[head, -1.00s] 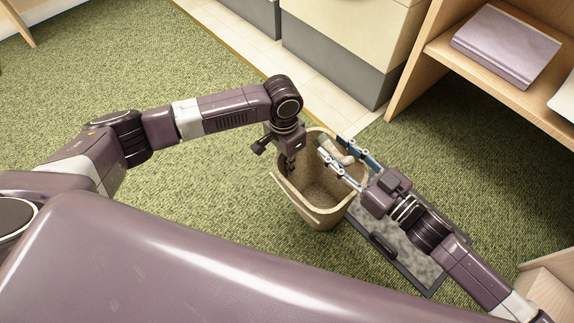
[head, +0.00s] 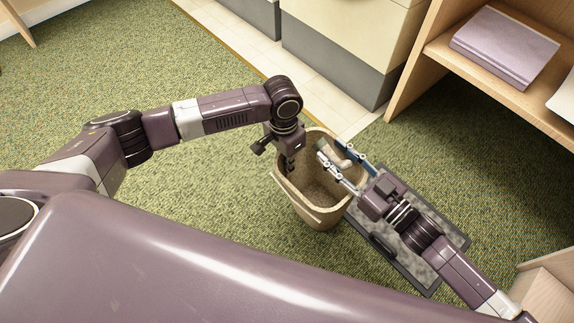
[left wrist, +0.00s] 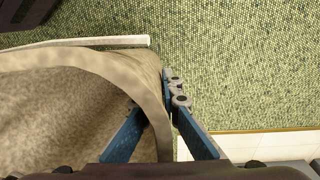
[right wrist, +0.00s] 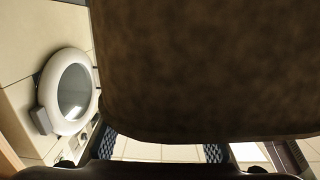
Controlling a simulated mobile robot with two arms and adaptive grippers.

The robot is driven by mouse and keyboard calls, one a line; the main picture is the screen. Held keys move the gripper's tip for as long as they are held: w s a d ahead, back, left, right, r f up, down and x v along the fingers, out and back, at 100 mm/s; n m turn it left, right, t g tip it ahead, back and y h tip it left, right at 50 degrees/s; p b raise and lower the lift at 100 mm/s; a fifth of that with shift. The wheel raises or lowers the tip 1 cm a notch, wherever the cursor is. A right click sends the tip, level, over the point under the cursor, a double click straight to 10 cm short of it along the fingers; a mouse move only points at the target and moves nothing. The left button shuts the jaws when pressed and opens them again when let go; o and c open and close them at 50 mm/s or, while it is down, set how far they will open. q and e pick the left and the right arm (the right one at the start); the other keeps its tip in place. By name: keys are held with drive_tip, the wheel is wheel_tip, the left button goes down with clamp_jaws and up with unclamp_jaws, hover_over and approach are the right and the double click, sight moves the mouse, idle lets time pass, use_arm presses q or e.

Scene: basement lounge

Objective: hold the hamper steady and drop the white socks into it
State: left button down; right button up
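The beige hamper (head: 322,217) stands upright on the carpet, its open top facing up. My left gripper (head: 289,165) is at its rim; in the left wrist view its blue fingers (left wrist: 166,100) are closed with the hamper's rim (left wrist: 148,82) between them. My right gripper (head: 336,150) is above the hamper's right side, its fingers spread apart. The white socks (head: 341,158), pale with a grey-green part, show between and below those fingers, over the hamper's mouth. A dark brown mottled surface fills most of the right wrist view; I cannot tell what it is.
A grey mat or tray with a dark edge (head: 420,284) lies right of the hamper. A wooden shelf (head: 480,83) with a lilac book or box (head: 503,45) stands at upper right. A pale cabinet or appliance (head: 350,35) is behind. Carpet on the left is clear.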

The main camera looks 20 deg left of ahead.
use_arm(q)
drive_tip(key=shift+w+d+r, duration=0.1)
drive_tip(key=shift+d+r, duration=0.1)
drive_tip(key=shift+r, duration=0.05)
use_arm(e)
drive_tip(key=o, duration=0.4)
drive_tip(key=shift+s+f, duration=0.2)
drive_tip(key=shift+f, duration=0.5)
drive_tip(key=shift+s+f, duration=0.15)
drive_tip(key=shift+f, duration=0.55)
use_arm(q)
drive_tip(key=shift+a+f, duration=0.45)
use_arm(e)
drive_tip(key=v, duration=0.4)
drive_tip(key=r+v, duration=0.1)
drive_tip(key=v, duration=0.3)
drive_tip(key=r+v, duration=0.1)
drive_tip(key=v, duration=0.2)
drive_tip(key=shift+d+r, duration=0.15)
drive_tip(key=shift+d, duration=0.35)
use_arm(q)
drive_tip(key=shift+d, duration=0.1)
